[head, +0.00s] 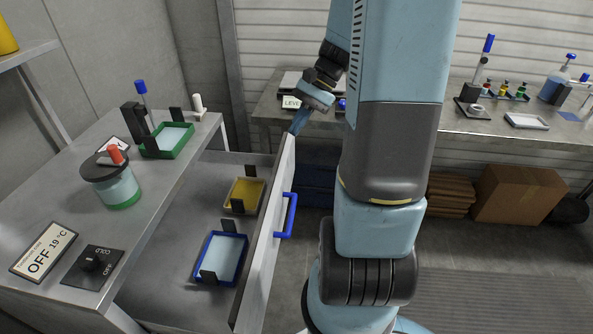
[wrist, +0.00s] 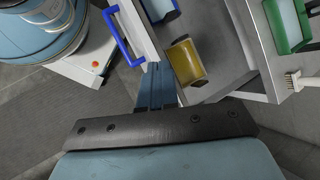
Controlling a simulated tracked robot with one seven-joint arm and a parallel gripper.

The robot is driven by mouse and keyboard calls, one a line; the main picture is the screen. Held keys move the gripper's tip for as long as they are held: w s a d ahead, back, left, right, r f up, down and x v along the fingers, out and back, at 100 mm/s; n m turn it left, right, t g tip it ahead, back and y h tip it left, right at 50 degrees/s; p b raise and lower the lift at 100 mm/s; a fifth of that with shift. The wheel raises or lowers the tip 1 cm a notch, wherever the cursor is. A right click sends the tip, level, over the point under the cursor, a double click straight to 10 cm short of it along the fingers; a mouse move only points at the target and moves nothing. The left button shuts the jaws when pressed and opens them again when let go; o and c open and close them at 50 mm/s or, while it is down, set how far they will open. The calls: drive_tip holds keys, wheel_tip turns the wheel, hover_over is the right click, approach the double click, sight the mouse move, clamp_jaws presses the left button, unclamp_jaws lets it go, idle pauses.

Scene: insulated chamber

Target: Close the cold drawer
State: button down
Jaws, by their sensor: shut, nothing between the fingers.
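The cold drawer (head: 208,187) is pulled out from the grey bench on the left. Its pale front panel (head: 262,262) carries a blue bar handle (head: 290,215), which also shows in the wrist view (wrist: 121,38). Inside the drawer are a yellow-filled tray (head: 244,194) and a blue-rimmed tray (head: 221,256). My gripper (head: 298,123) is shut and empty at the far end of the front panel. In the wrist view its fingers (wrist: 157,82) are together close beside the panel's end; I cannot tell whether they touch it.
A back table (head: 437,118) carries lab items. A cardboard box (head: 520,195) stands below it.

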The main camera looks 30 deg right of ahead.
drive_tip(key=w+d+f+m+t+y, duration=0.3)
drive_tip(key=d+f+m+y, duration=0.35)
drive_tip(key=d+f, duration=0.4)
drive_tip(key=m+t, duration=0.9)
approach(291, 170)
drive_tip(key=f+x, duration=0.1)
drive_tip(key=x, duration=0.6)
drive_tip(key=shift+w+d+y, duration=0.2)
drive_tip(key=shift+w+y, duration=0.1)
drive_tip(key=shift+y, duration=0.05)
drive_tip(key=shift+w+a, duration=0.1)
drive_tip(key=shift+w, duration=0.05)
